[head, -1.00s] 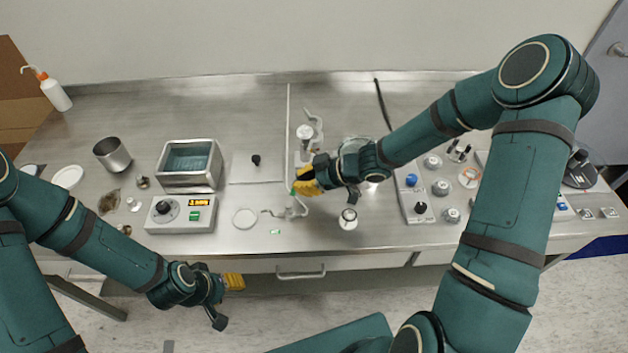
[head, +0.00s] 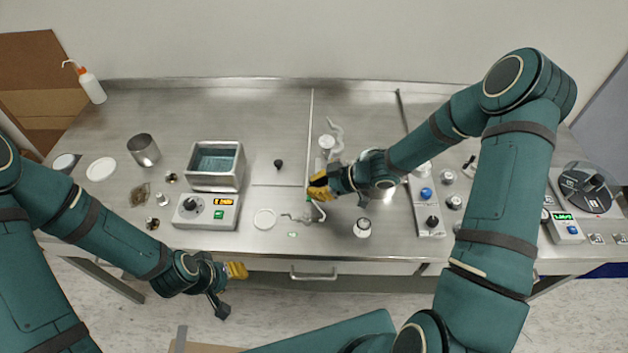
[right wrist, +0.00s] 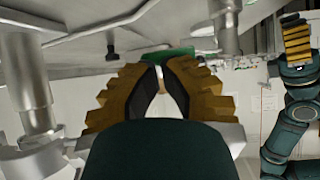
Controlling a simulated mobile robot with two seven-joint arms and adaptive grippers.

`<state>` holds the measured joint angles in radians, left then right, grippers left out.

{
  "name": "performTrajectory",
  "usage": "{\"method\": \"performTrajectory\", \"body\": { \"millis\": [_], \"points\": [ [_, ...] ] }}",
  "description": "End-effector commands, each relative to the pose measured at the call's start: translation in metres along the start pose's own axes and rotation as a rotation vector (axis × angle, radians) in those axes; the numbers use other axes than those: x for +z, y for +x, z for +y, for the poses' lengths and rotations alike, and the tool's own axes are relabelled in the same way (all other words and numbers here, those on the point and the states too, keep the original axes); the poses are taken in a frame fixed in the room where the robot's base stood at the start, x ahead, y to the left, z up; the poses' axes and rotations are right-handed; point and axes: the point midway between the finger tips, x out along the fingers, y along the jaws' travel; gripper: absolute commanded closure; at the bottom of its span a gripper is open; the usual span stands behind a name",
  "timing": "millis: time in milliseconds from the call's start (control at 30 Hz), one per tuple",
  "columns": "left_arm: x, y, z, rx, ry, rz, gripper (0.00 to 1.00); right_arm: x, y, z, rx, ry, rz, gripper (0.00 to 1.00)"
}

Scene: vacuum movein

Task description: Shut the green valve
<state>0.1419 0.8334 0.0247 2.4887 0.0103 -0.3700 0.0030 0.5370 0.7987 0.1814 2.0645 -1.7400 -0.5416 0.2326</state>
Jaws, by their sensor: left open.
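The green valve handle (right wrist: 168,56) shows in the right wrist view as a green bar just past the fingertips of my right gripper (right wrist: 159,64). In the head view only a small green bit (head: 308,199) shows beside the yellow fingers, on pale glassware (head: 310,214); the rest is hidden. My right gripper (head: 318,187) is at the handle, its fingers drawn close together with a narrow gap at the tips. I cannot tell whether they pinch the handle. My left gripper (head: 237,271) is open and empty in front of the bench, below its edge.
A heating bath (head: 214,180) and a white dish (head: 264,219) stand left of the glassware. A small capped bottle (head: 362,229) stands to its right. A control panel with knobs (head: 427,205) is further right. Bare steel bench lies at the back left.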

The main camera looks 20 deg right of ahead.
Motion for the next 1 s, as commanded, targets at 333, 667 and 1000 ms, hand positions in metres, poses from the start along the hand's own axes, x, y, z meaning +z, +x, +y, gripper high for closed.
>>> {"method": "performTrajectory", "body": {
  "millis": [333, 667, 1000],
  "points": [
    [0.0, -0.005, 0.001, 0.001, 0.0, -0.002, 0.53, -0.002, 0.005, 0.0, 0.0, 0.001, -0.001, 1.0],
    [0.0, -0.006, 0.002, 0.001, 0.0, -0.002, 0.53, 0.0, 0.003, -0.001, 0.0, 0.002, -0.002, 1.0],
    [-0.001, -0.01, 0.003, 0.001, 0.0, -0.002, 0.53, 0.006, -0.008, -0.005, 0.001, 0.001, 0.0, 1.0]
  ]
}}
